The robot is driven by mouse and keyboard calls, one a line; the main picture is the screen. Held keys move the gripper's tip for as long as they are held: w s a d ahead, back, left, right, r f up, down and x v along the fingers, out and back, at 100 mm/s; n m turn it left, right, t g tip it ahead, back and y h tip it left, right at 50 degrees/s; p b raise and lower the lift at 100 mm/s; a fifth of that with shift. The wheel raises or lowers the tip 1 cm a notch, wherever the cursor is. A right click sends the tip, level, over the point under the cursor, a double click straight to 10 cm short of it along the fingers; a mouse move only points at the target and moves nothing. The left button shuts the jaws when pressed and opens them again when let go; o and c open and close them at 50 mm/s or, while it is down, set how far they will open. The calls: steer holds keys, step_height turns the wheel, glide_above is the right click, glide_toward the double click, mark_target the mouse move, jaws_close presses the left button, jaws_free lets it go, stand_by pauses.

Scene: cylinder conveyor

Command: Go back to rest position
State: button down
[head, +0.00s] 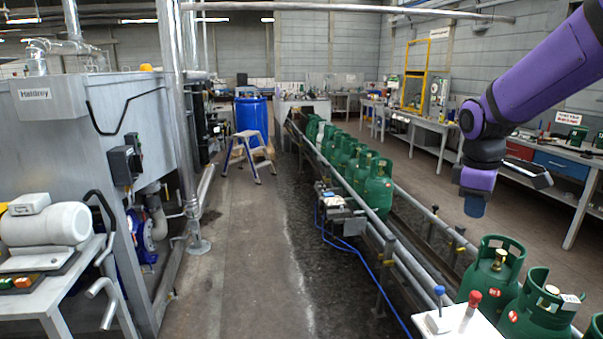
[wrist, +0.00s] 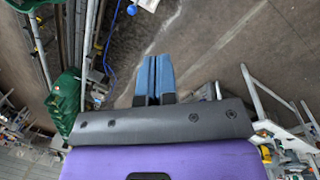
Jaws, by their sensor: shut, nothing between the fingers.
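My gripper (head: 475,208) hangs at the end of my purple arm at the right of the head view, pointing down, above and to the right of the conveyor line. In the wrist view its two blue fingers (wrist: 154,75) lie side by side, shut, with nothing between them. Green gas cylinders (head: 378,187) stand in a row on the conveyor (head: 408,254). More green cylinders (head: 540,305) stand at the near right. The gripper is apart from all of them.
A small panel with a blue and a red knob (head: 466,322) is at the bottom. A step stool (head: 248,155) and a blue barrel (head: 252,115) stand farther back. A workbench (head: 545,170) is behind my arm. The floor left of the conveyor is clear.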

steer(key=s+a+r+m+t, duration=0.1)
steer(key=s+r+m, duration=0.1)
steer(key=s, duration=0.5)
steer(key=s+a+r+m+t+y, duration=0.1)
steer(key=s+m, duration=0.3)
steer(key=s, duration=0.4)
steer(key=s+a+r+m+t, duration=0.2)
steer(key=s+r+m, duration=0.2)
steer(key=s, duration=0.4)
steer(key=shift+t+y, duration=0.3)
steer(key=shift+s, duration=0.15)
